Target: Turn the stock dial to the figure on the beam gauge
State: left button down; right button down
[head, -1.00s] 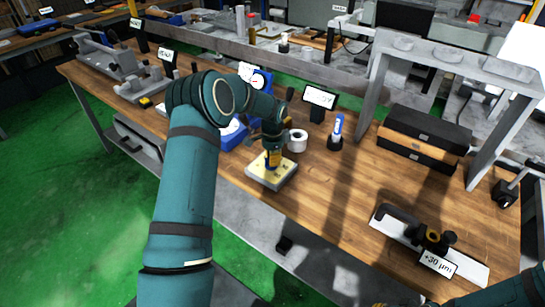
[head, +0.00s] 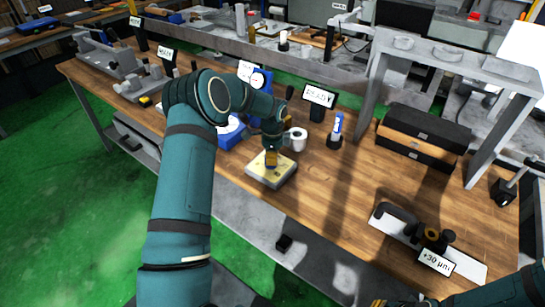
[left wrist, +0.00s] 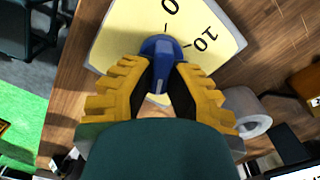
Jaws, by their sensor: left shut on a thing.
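The stock dial is a pale yellow square plate (head: 258,170) on the bench, with a blue knob (left wrist: 162,50) at its middle. In the left wrist view the figures 0 and 10 show on the dial face (left wrist: 125,35); other figures are hidden or out of frame. My left gripper (head: 271,160) is above the plate, and its yellow fingers (left wrist: 165,72) are shut on the knob's two sides. The beam gauge (head: 400,228) lies at the front right, with a label reading +30 µm (head: 435,262). My right gripper (head: 378,302) barely shows at the bottom edge.
A white roll (head: 298,140) stands close behind the dial, with a blue-and-white marker in a holder (head: 335,130) to its right. A small screen (head: 319,96) reads READY. Black-and-brown drawers (head: 415,145) stand under a grey frame. The bench between dial and beam gauge is clear.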

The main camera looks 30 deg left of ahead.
pick_arm(q)
jog(key=shift+s+f, duration=0.1)
jog(key=c, duration=0.9)
grip_release()
jog(key=shift+c, duration=0.2)
jog(key=shift+r, duration=0.45)
notch_tip(320, 180, up, 11)
